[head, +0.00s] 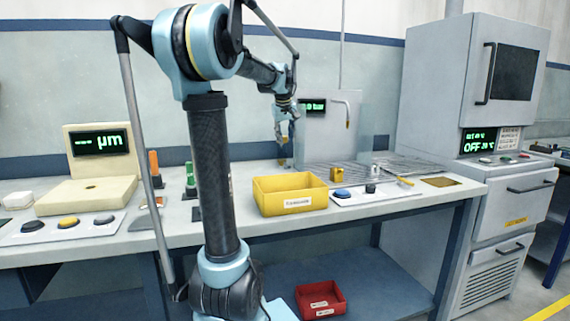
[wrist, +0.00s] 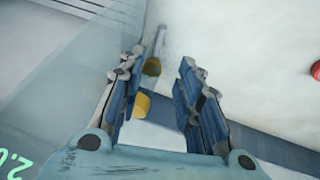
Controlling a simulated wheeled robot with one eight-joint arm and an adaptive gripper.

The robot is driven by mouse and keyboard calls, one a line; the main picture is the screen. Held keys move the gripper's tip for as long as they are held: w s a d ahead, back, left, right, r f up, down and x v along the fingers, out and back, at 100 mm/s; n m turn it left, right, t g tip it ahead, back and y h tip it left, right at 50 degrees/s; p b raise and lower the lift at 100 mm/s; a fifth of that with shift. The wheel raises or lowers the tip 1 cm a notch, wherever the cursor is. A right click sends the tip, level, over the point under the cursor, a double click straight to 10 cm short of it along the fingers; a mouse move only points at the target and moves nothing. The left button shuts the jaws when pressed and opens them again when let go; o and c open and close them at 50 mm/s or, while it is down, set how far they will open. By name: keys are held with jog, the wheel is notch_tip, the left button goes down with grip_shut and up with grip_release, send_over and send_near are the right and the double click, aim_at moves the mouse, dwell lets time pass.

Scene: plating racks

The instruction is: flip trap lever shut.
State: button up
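My gripper (head: 285,140) hangs over the back of the bench, just left of the clear-walled booth (head: 318,125). In the wrist view its two fingers (wrist: 158,85) are apart with nothing held between them.
The gauge unit (head: 92,190) is at left, the oven (head: 475,90) at right. A red bin (head: 320,302) sits on the lower shelf.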

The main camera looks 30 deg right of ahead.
aim_at(288, 165)
jog(key=x, duration=1.3)
jog(key=shift+f, duration=0.25)
grip_shut()
jog(key=shift+d, duration=0.15)
